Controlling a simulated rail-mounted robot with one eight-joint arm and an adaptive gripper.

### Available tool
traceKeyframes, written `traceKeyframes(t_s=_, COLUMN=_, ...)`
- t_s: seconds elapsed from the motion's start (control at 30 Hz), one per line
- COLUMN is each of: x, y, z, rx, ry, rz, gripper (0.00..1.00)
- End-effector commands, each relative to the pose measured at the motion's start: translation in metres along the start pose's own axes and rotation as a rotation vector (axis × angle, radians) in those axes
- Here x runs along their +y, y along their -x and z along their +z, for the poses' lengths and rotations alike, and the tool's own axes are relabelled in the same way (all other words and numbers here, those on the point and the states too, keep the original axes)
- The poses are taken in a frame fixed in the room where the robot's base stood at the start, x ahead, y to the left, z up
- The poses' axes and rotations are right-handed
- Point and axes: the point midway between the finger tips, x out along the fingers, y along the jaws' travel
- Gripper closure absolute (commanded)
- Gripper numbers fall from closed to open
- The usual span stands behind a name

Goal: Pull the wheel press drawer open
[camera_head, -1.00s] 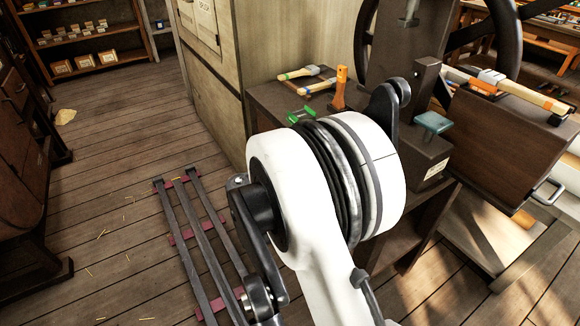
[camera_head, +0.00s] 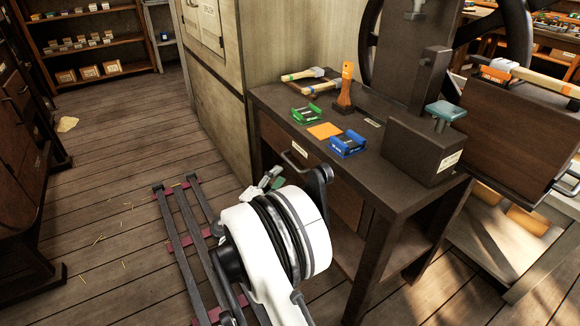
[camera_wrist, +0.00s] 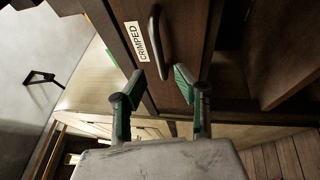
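The press drawer (camera_head: 322,180) is a dark wood front under the left part of the press table, and it looks flush with the frame. Its dark bar handle (camera_head: 293,161) is on the front, with a white label near it. In the wrist view, the handle (camera_wrist: 160,42) stands on the drawer front beside the label "CRIMPED" (camera_wrist: 137,42). My gripper (camera_wrist: 158,86) is open and empty, with green-padded fingers apart just short of the handle. In the head view, my gripper (camera_head: 268,182) is in front of and below the handle, partly hidden by my arm.
On the press table (camera_head: 395,185) are a green tray (camera_head: 306,115), a blue tray (camera_head: 347,145), an orange square (camera_head: 325,131) and an orange-handled tool (camera_head: 346,88). A dark block (camera_head: 425,150) stands at right. A low metal rack (camera_head: 180,240) lies on the floor at left.

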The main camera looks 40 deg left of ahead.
Motion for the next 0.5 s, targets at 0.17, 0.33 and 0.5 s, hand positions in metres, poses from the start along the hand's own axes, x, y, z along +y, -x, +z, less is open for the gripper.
traceKeyframes(t_s=0.17, x=-0.002, y=-0.034, z=0.001, rx=-0.002, ry=0.001, rz=0.0, gripper=0.7)
traceKeyframes(t_s=0.33, x=-0.002, y=-0.058, z=0.0, rx=-0.001, ry=0.001, rz=0.0, gripper=0.7)
traceKeyframes(t_s=0.5, x=-0.001, y=-0.071, z=0.0, rx=0.0, ry=0.0, rz=0.0, gripper=0.7)
